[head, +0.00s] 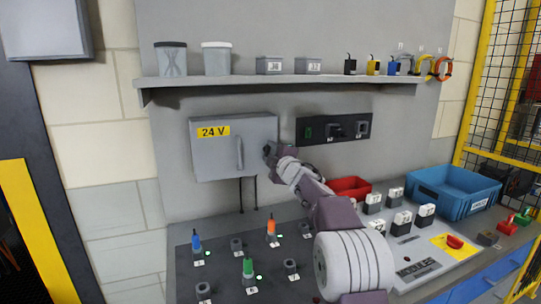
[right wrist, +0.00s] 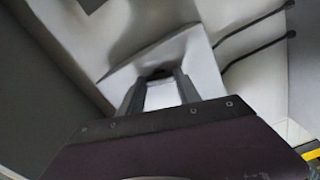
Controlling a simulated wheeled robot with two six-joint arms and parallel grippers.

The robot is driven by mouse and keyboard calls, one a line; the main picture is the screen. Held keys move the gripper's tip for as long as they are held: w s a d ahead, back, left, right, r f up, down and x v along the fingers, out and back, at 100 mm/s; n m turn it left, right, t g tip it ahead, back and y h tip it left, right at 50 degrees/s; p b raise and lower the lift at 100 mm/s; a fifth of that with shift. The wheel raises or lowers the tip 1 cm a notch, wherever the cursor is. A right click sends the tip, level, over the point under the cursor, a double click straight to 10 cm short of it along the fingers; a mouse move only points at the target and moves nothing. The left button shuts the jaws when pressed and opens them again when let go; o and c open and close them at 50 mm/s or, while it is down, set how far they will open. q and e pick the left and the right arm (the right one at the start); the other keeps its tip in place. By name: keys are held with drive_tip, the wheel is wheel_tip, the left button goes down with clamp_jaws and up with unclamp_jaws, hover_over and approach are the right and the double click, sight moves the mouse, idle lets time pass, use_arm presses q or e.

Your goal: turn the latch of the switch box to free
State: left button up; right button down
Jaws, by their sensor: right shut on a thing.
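The grey switch box (head: 215,158) with a yellow "24 V" label hangs on the wall panel, its door closed. A vertical bar handle (head: 240,153) is on the door. My right gripper (head: 268,152) is at the right edge of the box, on the latch, which it hides in the head view. In the right wrist view my right gripper (right wrist: 159,82) has its fingers around a small dark part, the latch (right wrist: 158,72), and is shut on it. The latch's turn angle cannot be made out. My left gripper is not in view.
A shelf (head: 280,80) with cups and small parts runs above. A black switch panel (head: 334,129) is right of the box. Below are a dark board (head: 218,265) with coloured plugs, a red bin (head: 349,188), a blue crate (head: 454,188) and a modules tray (head: 410,268).

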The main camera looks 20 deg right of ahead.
drive_tip(key=shift+n, duration=1.5)
drive_tip(key=c, duration=0.8)
unclamp_jaws()
drive_tip(key=shift+c, duration=0.2)
drive_tip(key=shift+b, duration=0.3)
drive_tip(key=shift+s+f, duration=0.1)
drive_tip(key=shift+s, duration=0.2)
drive_tip(key=s+b, duration=0.2)
drive_tip(key=s, duration=0.6)
drive_tip(key=shift+s+a, duration=0.2)
drive_tip(key=shift+a, duration=0.05)
